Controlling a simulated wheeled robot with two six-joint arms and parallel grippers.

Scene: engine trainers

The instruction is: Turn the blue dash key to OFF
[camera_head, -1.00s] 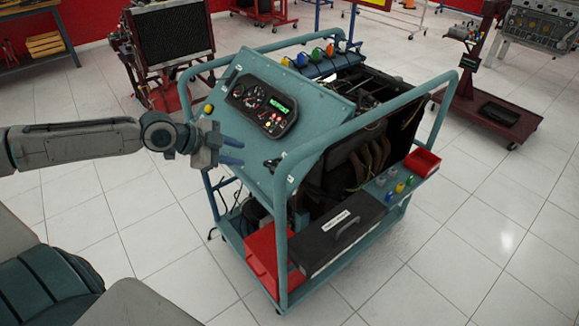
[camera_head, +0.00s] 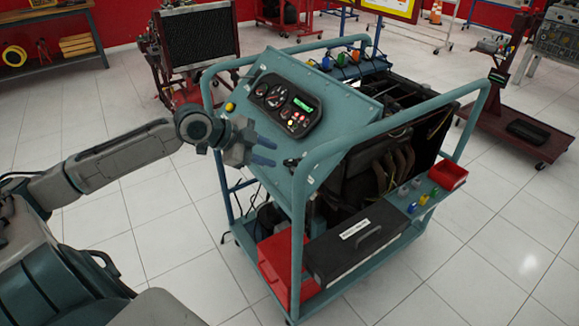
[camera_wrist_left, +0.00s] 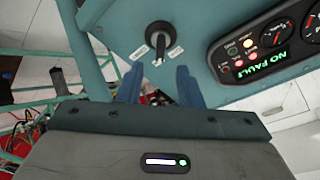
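The dash panel (camera_head: 335,112) is a sloping teal plate on a wheeled engine trainer. In the left wrist view a dark key switch (camera_wrist_left: 158,36) sits on it, upside down in that view, with small white labels on both sides. I see no clear blue on the key. In the head view it is a small dark shape (camera_head: 291,162) at the panel's lower edge. My left gripper (camera_head: 266,152) is open and empty, just left of the key. Its two blue fingers (camera_wrist_left: 158,84) are apart, pointing toward the switch without touching it. My right gripper is not in view.
A gauge cluster (camera_head: 286,106) with a green display sits on the panel; it reads NO FAULT in the wrist view (camera_wrist_left: 262,58). Teal frame tubes (camera_head: 299,235) rise close by the key. A black toolbox (camera_head: 355,243) and red bin (camera_head: 285,265) sit below.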

